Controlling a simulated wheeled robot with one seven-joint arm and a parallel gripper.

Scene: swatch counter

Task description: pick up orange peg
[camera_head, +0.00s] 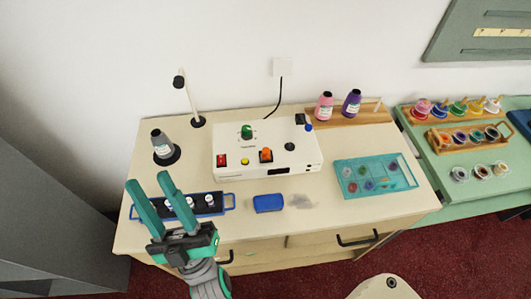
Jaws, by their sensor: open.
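A small orange peg-like piece (266,151) stands in a dark square mount on the front part of a white control box (305,164). My gripper (148,180) is at the lower left, with two green fingers spread apart and nothing visible between them. It is in front of and to the left of the box, over the blue rack (228,202), and clear of the orange piece. The fingers hide part of the rack.
The box also carries a green knob (247,131), a red switch (222,160) and a yellow button (244,161). A blue block (269,203) lies in front. A teal tray (343,185) is right. A dark bottle (160,143) and thin post (190,103) stand left.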

